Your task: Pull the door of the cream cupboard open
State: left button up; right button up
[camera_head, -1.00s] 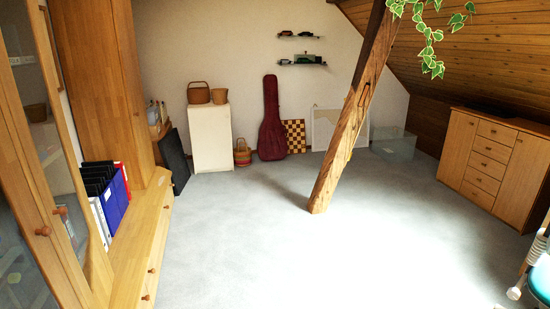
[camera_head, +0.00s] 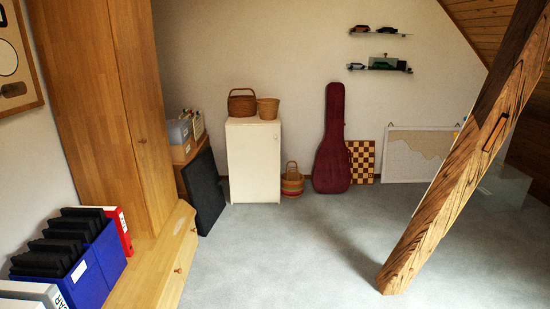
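The cream cupboard (camera_head: 253,163) stands upright on the carpet against the back wall, left of the middle of the view. Its door faces me and looks shut, with a small knob near the upper right edge. A dark brown basket (camera_head: 242,103) and a lighter woven basket (camera_head: 268,108) stand on its top. Neither of my grippers shows in the head view.
A timber brace (camera_head: 455,185) slants up from the floor at the right. A dark panel (camera_head: 204,190) leans left of the cupboard. A striped basket (camera_head: 292,183) and a red guitar case (camera_head: 333,145) stand to its right. The carpet (camera_head: 285,255) before the cupboard is clear.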

aim_at(253, 151)
jog(key=i, duration=2.65)
jog(key=j+u, duration=0.05)
jog(key=j, duration=0.05)
